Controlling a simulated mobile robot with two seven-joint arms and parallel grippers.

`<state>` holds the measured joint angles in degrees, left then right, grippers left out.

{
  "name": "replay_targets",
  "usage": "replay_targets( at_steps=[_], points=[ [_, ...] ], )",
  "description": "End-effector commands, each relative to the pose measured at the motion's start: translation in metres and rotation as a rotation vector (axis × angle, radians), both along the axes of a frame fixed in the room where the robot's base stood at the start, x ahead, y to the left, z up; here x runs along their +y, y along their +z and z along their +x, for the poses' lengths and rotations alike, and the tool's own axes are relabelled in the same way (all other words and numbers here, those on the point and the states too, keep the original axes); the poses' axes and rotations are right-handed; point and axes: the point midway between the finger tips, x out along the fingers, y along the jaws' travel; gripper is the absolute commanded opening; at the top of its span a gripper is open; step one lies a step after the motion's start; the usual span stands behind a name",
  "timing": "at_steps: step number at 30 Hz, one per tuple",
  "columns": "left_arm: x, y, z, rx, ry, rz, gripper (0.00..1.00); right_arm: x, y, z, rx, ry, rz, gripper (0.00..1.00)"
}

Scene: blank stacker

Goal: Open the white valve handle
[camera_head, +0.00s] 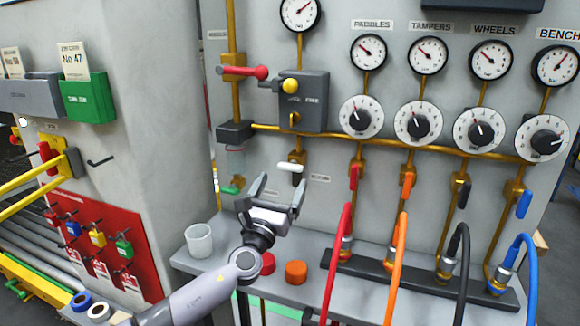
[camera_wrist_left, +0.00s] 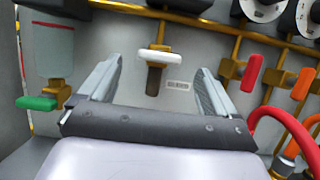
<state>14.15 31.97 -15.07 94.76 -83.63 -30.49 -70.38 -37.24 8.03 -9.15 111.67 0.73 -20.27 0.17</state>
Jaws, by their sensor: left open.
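The white valve handle (camera_head: 290,167) is a short horizontal bar on a small brass valve, low on the grey panel below the grey lock box. It also shows in the left wrist view (camera_wrist_left: 160,56), at the upper middle between the two fingers in the picture. My left gripper (camera_head: 278,194) is open and empty, just below the handle in the head view and apart from it. Its fingers also show in the left wrist view (camera_wrist_left: 158,85), pointing toward the panel. My right gripper is not in view.
A green handle (camera_head: 230,189) is left of the white one; red (camera_head: 354,177), orange (camera_head: 407,184), black (camera_head: 464,194) and blue (camera_head: 523,204) handles are right. A grey shelf (camera_head: 215,262) below carries a white cup (camera_head: 199,240), a red cap and an orange cap (camera_head: 296,271). Coloured hoses rise at right.

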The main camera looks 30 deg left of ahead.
Motion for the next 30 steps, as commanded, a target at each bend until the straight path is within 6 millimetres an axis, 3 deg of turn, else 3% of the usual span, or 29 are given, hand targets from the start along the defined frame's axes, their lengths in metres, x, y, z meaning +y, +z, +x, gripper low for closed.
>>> replay_targets(
  at_steps=[15,28,29,30],
  points=[
    [0.013,0.023,0.053,-0.001,0.001,-0.003,0.92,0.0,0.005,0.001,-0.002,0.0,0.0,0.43],
    [0.014,0.026,0.06,0.0,-0.001,-0.005,0.92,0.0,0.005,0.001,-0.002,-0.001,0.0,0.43],
    [0.014,0.026,0.06,0.0,-0.001,-0.005,0.88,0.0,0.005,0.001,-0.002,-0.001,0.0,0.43],
    [0.014,0.026,0.06,0.0,-0.001,-0.005,0.75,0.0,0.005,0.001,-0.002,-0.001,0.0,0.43]
  ],
)
